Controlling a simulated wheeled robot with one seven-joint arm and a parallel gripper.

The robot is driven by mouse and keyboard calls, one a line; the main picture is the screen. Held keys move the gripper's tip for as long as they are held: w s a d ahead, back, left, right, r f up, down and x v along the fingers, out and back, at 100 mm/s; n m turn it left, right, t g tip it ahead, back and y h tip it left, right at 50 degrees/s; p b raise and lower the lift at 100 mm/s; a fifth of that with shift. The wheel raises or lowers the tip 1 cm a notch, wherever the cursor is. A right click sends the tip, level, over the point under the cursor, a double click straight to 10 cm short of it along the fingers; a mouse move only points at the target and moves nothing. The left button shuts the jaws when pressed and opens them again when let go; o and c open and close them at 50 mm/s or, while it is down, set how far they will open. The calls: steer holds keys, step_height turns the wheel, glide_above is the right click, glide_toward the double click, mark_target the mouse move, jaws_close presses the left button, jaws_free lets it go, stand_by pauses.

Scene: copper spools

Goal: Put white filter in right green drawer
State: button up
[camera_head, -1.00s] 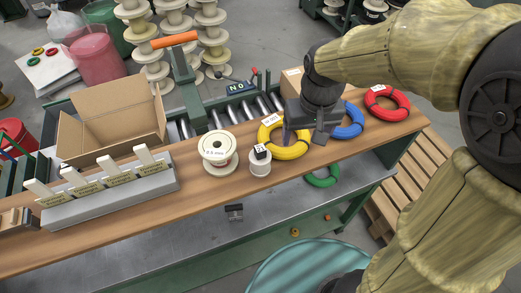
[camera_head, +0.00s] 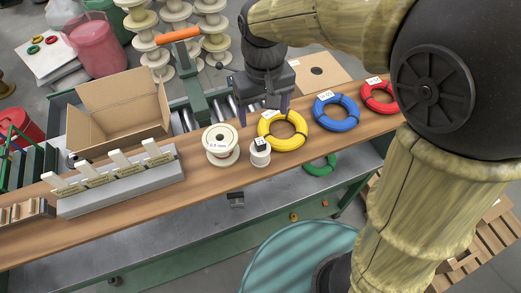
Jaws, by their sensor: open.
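My gripper (camera_head: 263,110) is open and empty, fingers pointing down, just behind the small white reel and the yellow coil. No thing is clearly recognizable as a white filter. White candidates are a large cream spool (camera_head: 220,153) marked 0.5 mm and the small white reel (camera_head: 260,158), with a small black-and-white block (camera_head: 260,144) on top. They stand side by side on the wooden board. The green bench front (camera_head: 285,220) below has small orange knobs (camera_head: 294,217); it looks shut, and drawer outlines are hard to tell.
Yellow (camera_head: 299,142), blue (camera_head: 349,117) and red (camera_head: 381,103) coils lie to the right on the board (camera_head: 200,188). A grey rack with white uprights (camera_head: 125,187) and an open carton (camera_head: 88,143) are left. A teal drum (camera_head: 300,258) stands in front.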

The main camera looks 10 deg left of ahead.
mark_target(260, 141)
step_height(260, 141, down, 10)
steer(key=shift+r+p, duration=0.25)
steer(key=shift+p, duration=0.7)
steer(key=f, duration=0.1)
steer(key=f+p, duration=0.2)
steer(key=f, duration=0.1)
steer(key=shift+s+a, duration=0.1)
steer(key=shift+a, duration=0.2)
steer(key=shift+f, duration=0.6)
steer(key=c, duration=1.2)
